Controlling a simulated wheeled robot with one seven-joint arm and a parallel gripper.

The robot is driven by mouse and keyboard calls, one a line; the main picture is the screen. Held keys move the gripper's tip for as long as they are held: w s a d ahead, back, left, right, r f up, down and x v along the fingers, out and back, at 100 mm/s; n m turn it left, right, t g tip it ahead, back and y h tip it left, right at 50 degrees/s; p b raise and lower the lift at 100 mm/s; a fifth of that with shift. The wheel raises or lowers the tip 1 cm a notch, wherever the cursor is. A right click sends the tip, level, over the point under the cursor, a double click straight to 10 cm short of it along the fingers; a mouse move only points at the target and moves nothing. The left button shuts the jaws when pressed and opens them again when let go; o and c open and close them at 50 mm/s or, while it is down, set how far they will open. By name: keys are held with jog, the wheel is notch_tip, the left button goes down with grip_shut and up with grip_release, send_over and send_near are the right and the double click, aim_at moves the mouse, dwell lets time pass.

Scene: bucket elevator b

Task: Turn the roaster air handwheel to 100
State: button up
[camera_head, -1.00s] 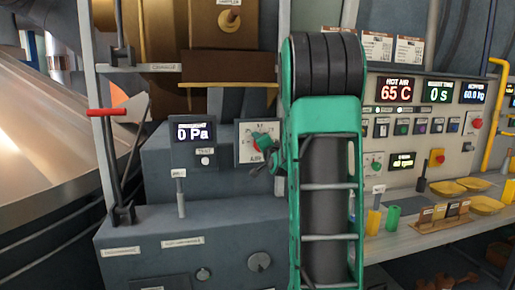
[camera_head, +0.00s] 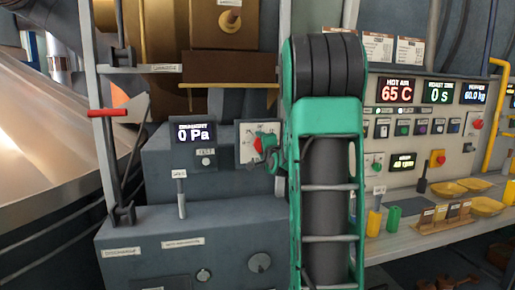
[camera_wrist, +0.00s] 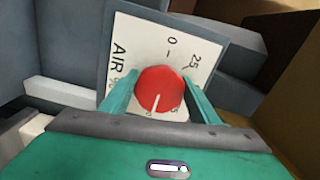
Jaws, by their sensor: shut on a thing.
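The roaster air handwheel is a round red knob (camera_wrist: 160,88) with a white pointer line, on a pale square dial plate (camera_wrist: 140,40) marked AIR. In the wrist view the pointer points down towards my gripper. The 0 and 25 marks show above and to the upper right; the lower marks are mostly hidden. My gripper (camera_wrist: 160,80) has one green finger on each side of the knob and is shut on it. In the head view the knob (camera_head: 258,143) is a small red patch, and my gripper (camera_head: 267,152) covers the dial's lower right.
A draught display (camera_head: 194,133) reading 0 Pa stands left of the dial. A red-handled lever (camera_head: 107,113) is further left. The control panel (camera_head: 405,180) on the right shows HOT AIR 65 C. A shelf below it holds yellow trays (camera_head: 485,205).

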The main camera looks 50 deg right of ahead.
jog(key=shift+w+a, duration=0.2)
jog(key=shift+a, duration=0.1)
jog(key=o, duration=1.1)
jog(key=shift+f, duration=0.1)
jog(key=shift+c, duration=0.2)
jog(key=shift+s+d, duration=0.1)
jog(key=shift+d, duration=0.05)
jog(key=shift+s, duration=0.1)
jog(key=v, duration=1)
jog(key=shift+s, duration=0.15)
jog(key=shift+a+f, duration=0.1)
jog(key=shift+a, duration=0.15)
